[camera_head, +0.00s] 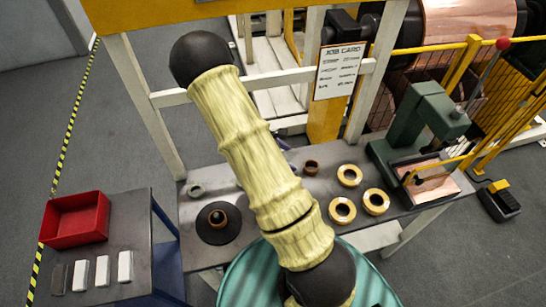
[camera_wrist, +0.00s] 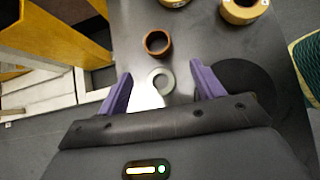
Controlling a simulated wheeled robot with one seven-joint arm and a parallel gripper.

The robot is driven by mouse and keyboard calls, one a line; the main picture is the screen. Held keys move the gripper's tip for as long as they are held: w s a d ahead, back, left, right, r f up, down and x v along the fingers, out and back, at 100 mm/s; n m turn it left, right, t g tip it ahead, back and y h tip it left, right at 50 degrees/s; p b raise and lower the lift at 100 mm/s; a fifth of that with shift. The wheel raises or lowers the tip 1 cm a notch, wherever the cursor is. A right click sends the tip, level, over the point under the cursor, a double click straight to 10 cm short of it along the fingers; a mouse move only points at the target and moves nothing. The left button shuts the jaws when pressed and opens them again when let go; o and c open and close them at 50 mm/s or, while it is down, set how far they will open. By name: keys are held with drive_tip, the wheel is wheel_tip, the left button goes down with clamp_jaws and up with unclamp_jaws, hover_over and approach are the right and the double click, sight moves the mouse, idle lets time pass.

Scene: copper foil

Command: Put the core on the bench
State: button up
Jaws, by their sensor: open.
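Small brown rings, either of which may be the core, show in the head view. One (camera_head: 311,167) lies on the grey bench (camera_head: 275,170); it also shows in the wrist view (camera_wrist: 158,43). Another (camera_head: 218,217) stands at the middle of a round dark disc (camera_head: 230,236) on the bench. My gripper (camera_wrist: 157,74) is open and empty above the bench. In the wrist view a grey-green ring (camera_wrist: 160,80) appears between its fingers, below them; it lies at the bench's left end in the head view (camera_head: 196,190). My arm hides most of the gripper in the head view.
Several yellow rolls (camera_head: 343,210) lie on the bench's right half, near a green press (camera_head: 425,120). A lower table at left holds a red bin (camera_head: 75,219) and white blocks (camera_head: 102,270). A job card (camera_head: 338,72) hangs behind the bench on a white frame.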

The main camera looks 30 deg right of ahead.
drive_tip(key=s+a+r+m+t+y, duration=0.2)
drive_tip(key=s+a+r+m+y, duration=0.2)
drive_tip(key=a+r+m, duration=0.3)
drive_tip(key=s+a+r+m+t+y, duration=0.2)
drive_tip(key=s+a+r+m+y, duration=0.2)
drive_tip(key=a+r+m, duration=0.3)
wheel_tip(320, 180, up, 4)
drive_tip(key=shift+s+a+f+m+t, duration=0.25)
drive_tip(key=shift+s+a+m, duration=0.2)
drive_tip(key=shift+a, duration=0.45)
drive_tip(key=shift+c, duration=0.5)
